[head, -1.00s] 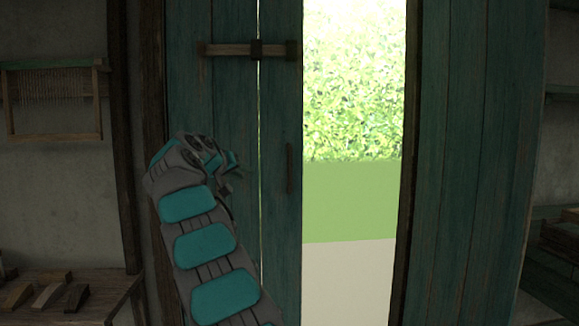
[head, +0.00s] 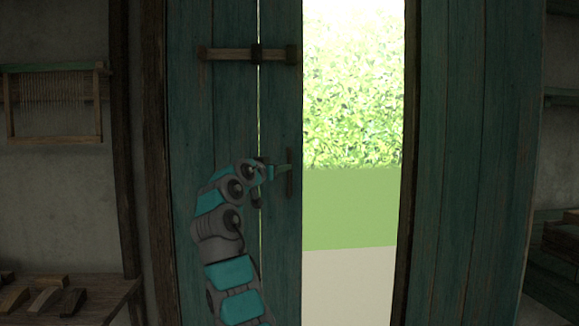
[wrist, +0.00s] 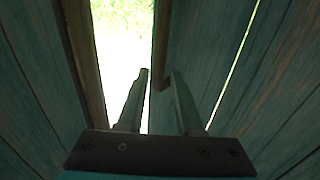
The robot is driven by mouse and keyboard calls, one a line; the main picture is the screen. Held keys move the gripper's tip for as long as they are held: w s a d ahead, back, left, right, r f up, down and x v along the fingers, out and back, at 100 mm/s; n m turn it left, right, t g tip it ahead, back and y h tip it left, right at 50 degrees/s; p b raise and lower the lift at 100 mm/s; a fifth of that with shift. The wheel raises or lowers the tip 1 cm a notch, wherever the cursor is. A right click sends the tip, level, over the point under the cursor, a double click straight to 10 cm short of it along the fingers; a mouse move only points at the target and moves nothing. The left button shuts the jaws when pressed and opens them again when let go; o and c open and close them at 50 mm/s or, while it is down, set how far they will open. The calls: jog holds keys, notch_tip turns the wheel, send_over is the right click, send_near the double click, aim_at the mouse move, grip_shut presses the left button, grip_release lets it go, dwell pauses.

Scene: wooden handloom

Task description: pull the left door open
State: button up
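The left door (head: 230,120) is made of teal planks and is shut, with a wooden bar (head: 228,52) across its upper part. Its upright dark handle (head: 291,184) is near the door's right edge. My gripper (head: 286,167) is at the handle's upper part in the head view. In the wrist view my gripper (wrist: 160,73) has its two fingers apart, and the brown handle (wrist: 161,45) appears between the fingertips. I cannot tell whether either finger touches it.
The right door (head: 470,160) stands open, leaving a bright gap onto greenery (head: 352,90). A bench (head: 95,290) with wooden pieces is at lower left, and a framed reed (head: 53,103) hangs above it. Dark shelves stand at far right.

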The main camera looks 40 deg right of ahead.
jog(key=p, duration=0.2)
send_over(289, 190)
jog(key=shift+w+d, duration=0.25)
jog(key=shift+d, duration=0.05)
jog(key=shift+c, duration=0.2)
grip_shut()
dwell(1.1)
